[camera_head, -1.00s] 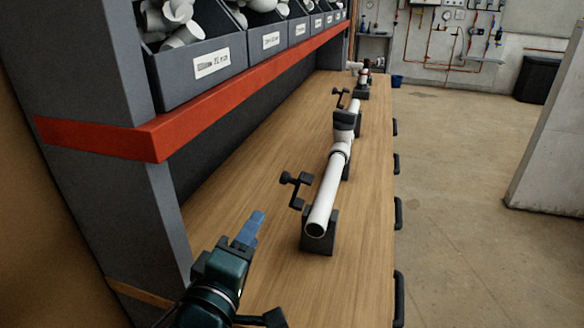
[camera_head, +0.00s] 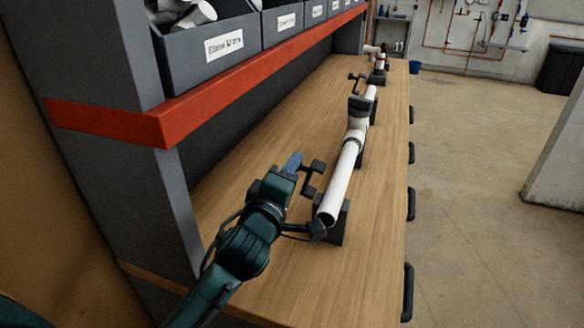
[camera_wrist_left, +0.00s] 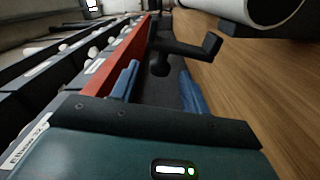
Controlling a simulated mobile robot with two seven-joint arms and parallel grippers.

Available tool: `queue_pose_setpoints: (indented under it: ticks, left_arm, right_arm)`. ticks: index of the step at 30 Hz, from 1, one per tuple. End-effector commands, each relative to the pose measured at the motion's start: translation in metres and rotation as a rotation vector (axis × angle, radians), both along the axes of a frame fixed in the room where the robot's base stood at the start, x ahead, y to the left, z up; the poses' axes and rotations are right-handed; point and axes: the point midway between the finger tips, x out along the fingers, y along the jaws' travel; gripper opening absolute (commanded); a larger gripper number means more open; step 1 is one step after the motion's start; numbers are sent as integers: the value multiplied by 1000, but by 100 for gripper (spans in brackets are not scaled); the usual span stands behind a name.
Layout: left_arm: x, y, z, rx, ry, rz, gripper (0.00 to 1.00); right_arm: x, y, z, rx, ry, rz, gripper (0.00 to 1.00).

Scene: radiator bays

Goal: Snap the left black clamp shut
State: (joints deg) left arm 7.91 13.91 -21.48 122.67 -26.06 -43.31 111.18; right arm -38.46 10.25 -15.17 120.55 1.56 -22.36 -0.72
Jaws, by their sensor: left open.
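The near black clamp (camera_head: 313,177), which I take as the left one, stands open, its arm swung out to the left of the white pipe (camera_head: 341,183). The pipe's near end rests in a black block (camera_head: 340,222). My left gripper (camera_head: 293,162) is open with blue fingers, close to the left of the clamp arm. In the left wrist view the clamp arm (camera_wrist_left: 190,48) shows beyond and between the fingertips (camera_wrist_left: 160,85); I cannot tell whether they touch. The pipe end (camera_wrist_left: 262,12) is at the top right there. My right gripper is not in view.
A farther black clamp (camera_head: 357,80) stands open further along the pipe. Grey bins (camera_head: 215,48) sit on a shelf with a red edge (camera_head: 160,125) above the bench's left side. The wooden bench top (camera_head: 385,170) is clear right of the pipe.

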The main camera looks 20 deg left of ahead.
Motion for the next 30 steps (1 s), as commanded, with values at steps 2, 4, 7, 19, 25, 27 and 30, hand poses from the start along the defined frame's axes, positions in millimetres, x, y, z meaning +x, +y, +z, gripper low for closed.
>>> queue_pose_setpoints:
  ticks: [2, 4, 7, 19, 25, 27, 30]
  left_arm:
    - [7, 0, 1, 2, -1, 1, 46]
    - [10, 0, 1, 1, -1, 1, 46]
    - [12, 0, 0, 1, -1, 0, 46]
    - [12, 0, 0, 0, -1, 0, 29]
    - [12, 0, 0, 0, 0, 0, 13]
    - [12, 0, 0, 0, 0, 0, 7]
    - [12, 0, 0, 0, 0, 0, 0]
  right_arm:
    - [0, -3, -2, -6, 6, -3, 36]
    - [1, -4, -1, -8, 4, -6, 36]
    - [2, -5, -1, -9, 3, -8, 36]
    - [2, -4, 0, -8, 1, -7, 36]
    - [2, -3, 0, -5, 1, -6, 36]
    - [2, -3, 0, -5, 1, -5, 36]
    - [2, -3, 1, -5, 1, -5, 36]
